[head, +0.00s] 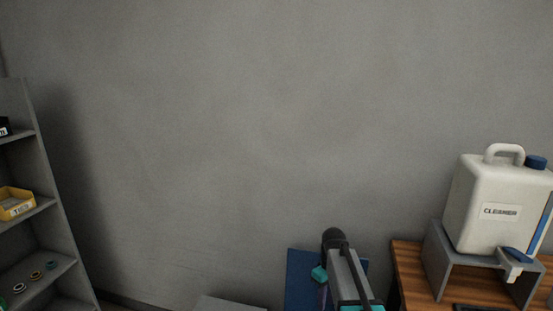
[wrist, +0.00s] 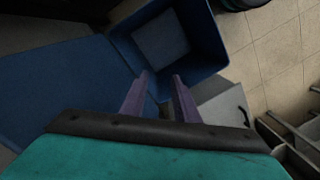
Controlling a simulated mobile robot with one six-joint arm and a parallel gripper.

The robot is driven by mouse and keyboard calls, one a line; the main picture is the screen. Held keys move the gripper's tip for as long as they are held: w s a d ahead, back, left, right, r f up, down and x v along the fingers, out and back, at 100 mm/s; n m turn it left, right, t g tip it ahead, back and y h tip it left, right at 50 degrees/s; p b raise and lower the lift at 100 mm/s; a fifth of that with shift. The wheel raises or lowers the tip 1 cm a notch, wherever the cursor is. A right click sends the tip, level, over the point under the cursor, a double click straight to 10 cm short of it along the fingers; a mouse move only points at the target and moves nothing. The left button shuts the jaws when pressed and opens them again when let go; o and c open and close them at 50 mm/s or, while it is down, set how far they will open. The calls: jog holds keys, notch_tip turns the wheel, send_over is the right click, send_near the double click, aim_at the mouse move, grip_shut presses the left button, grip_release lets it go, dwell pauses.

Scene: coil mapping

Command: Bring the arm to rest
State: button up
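My arm (head: 345,275) rises into the bottom of the head view, right of centre, in front of the grey wall. Its teal and grey links are partly cut off by the lower edge. My gripper (wrist: 160,77) shows in the wrist view, with its two purple fingers apart and nothing seen between them. The fingers point toward an open blue bin (wrist: 204,30) beyond them. How far the fingertips are from the bin is hard to tell. The fingers cannot be made out clearly in the head view.
A white cleaner jug (head: 496,205) stands on a grey stand (head: 434,262) on a wooden table (head: 408,263) at right. A grey shelf (head: 57,212) at left holds a yellow bin (head: 16,204) and small rings. Tiled floor (wrist: 278,50) shows in the wrist view.

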jog(key=s+f+m+g, duration=0.1)
jog(key=s+f+m, duration=0.1)
jog(key=s+f, duration=0.8)
jog(key=s+f+m+g, duration=0.2)
jog(key=s+f, duration=0.8)
jog(key=s, duration=0.8)
jog(key=s+f+m+g, duration=0.1)
jog(key=s+f+m, duration=0.2)
jog(key=s+f, duration=0.7)
jog(key=s, duration=0.4)
jog(key=shift+s+a+g, duration=0.15)
jog(key=shift+g, duration=0.15)
